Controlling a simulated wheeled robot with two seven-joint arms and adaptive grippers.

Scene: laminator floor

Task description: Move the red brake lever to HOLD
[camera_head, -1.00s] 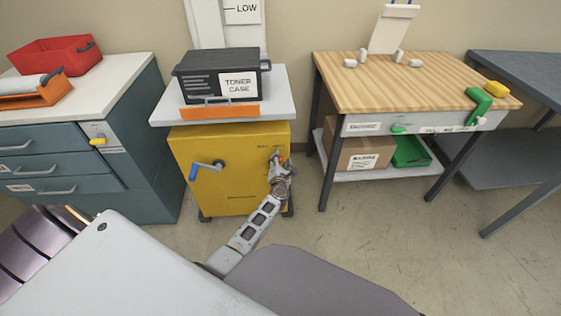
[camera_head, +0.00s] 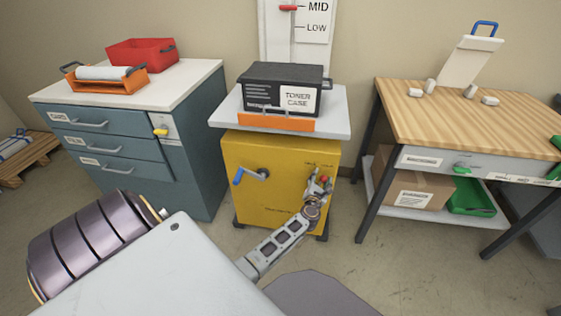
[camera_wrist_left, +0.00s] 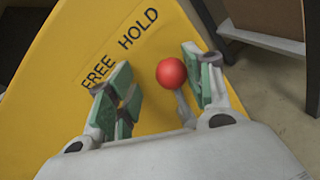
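The red brake lever has a round red knob (camera_wrist_left: 171,73) on a short grey stem. It stands on the front of the yellow cabinet (camera_head: 272,195), below the printed words FREE and HOLD (camera_wrist_left: 138,30). In the left wrist view the knob appears nearer to HOLD than to FREE; I cannot tell the exact setting. My left gripper (camera_wrist_left: 166,90) is open, its green-padded fingers on either side of the knob, which is closer to the right-hand finger. I see no clear grip. In the head view the gripper (camera_head: 319,184) partly hides the lever (camera_head: 324,179). My right gripper is not visible.
A blue-handled crank (camera_head: 252,174) is on the same cabinet front. The toner case (camera_head: 285,90) rests above on a grey top with an orange front bar (camera_head: 272,122). A teal drawer cabinet (camera_head: 110,130) stands left, a wooden workbench (camera_head: 460,120) right.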

